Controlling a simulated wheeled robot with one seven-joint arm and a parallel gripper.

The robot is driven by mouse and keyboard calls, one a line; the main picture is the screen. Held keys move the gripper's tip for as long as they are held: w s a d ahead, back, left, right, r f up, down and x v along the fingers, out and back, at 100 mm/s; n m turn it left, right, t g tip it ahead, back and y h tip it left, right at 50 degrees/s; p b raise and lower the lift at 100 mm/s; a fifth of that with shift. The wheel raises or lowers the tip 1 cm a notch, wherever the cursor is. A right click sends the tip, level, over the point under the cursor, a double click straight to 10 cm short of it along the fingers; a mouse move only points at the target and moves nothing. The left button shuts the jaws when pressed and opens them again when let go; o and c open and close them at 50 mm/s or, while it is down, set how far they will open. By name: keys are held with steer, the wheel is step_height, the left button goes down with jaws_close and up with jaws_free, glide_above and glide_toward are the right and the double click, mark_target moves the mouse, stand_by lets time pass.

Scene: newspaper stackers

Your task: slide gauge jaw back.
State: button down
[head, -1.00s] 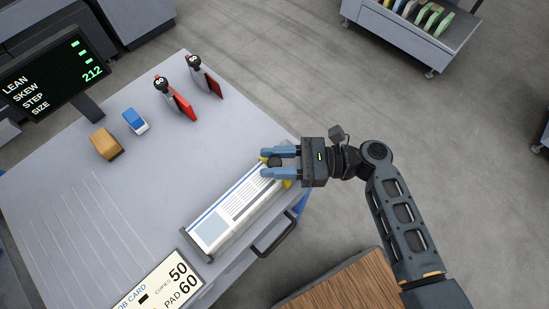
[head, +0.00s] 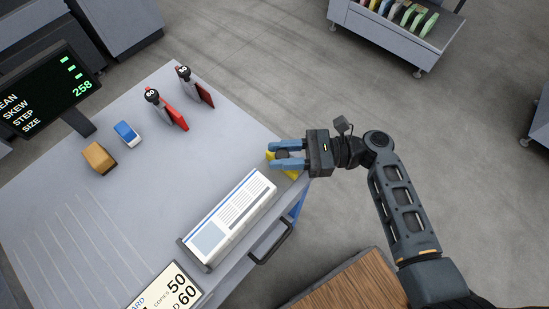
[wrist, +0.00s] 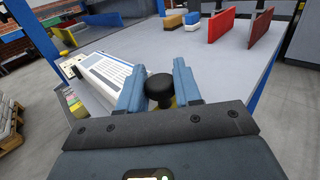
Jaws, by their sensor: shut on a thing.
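The yellow gauge jaw (head: 291,174) stands at the table's right corner, partly hidden under my gripper. Its round black knob (wrist: 159,88) sits between my blue fingers in the wrist view. My gripper (head: 289,155) is shut on this knob. A stack of newspapers (head: 232,216) lies along the table's front edge, with a clear gap between its far end and the jaw. The stack also shows in the wrist view (wrist: 113,74), left of my fingers.
Two red upright pieces with black knobs (head: 171,112) stand at the back of the table (head: 180,165). A tan block (head: 99,157) and a blue-and-white block (head: 127,133) are to their left. A job card (head: 165,290) is at the front. The table's middle is clear.

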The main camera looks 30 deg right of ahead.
steer(key=c, duration=1)
jaws_free()
steer(key=shift+r, duration=0.4)
steer(key=shift+c, duration=0.2)
steer(key=shift+o, duration=0.9)
steer(key=shift+f, duration=0.15)
steer(key=b+v, duration=0.1)
steer(key=v, duration=0.6)
steer(key=shift+s+d, duration=0.2)
steer(key=shift+d, duration=0.1)
steer(key=shift+w, duration=0.1)
